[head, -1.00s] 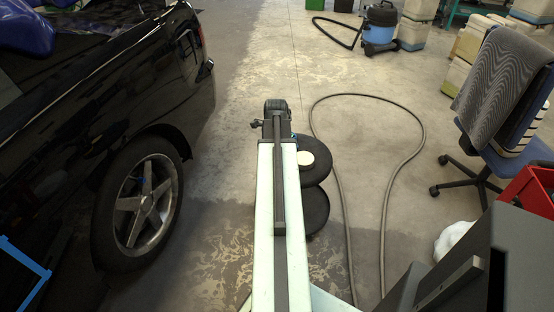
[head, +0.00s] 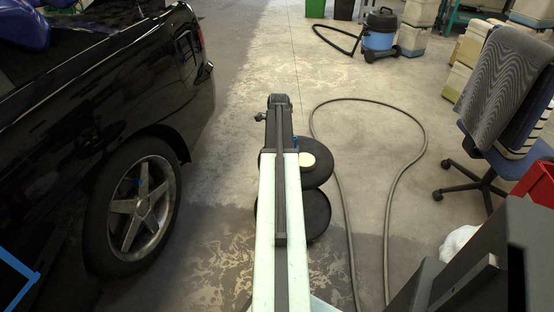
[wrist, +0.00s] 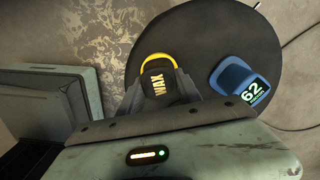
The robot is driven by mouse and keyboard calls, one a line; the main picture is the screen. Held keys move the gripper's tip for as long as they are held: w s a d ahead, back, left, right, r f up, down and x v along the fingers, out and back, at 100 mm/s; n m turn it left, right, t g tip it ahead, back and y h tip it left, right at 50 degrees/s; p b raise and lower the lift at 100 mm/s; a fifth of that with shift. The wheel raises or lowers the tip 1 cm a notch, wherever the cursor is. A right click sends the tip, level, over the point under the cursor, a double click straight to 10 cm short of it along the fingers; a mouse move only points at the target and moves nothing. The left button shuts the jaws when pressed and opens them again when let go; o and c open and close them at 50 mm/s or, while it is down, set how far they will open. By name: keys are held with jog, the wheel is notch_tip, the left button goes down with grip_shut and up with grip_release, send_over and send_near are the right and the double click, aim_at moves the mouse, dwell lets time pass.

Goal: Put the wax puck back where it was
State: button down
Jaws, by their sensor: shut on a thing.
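The wax puck (wrist: 158,82) is black with a yellow rim and reads WAX. It sits between the two dark fingers of my gripper (wrist: 158,92) in the wrist view, and the gripper is shut on it. Behind it in that view is a dark round top (wrist: 215,30). I cannot tell whether the puck touches that top. In the head view the gripper and puck are hidden behind my arm.
A blue piece marked 62 (wrist: 240,80) lies right of the puck. The head view shows a two-tier black round stand (head: 318,212) with a cream disc (head: 307,160). A black car (head: 90,130) stands left; a hose (head: 390,185) and chair (head: 500,110) are right.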

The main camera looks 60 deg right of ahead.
jog(key=c, duration=0.8)
grip_release()
jog(key=shift+c, duration=0.2)
notch_tip(320, 180, up, 12)
jog(key=p, duration=1.2)
jog(key=shift+s, duration=0.15)
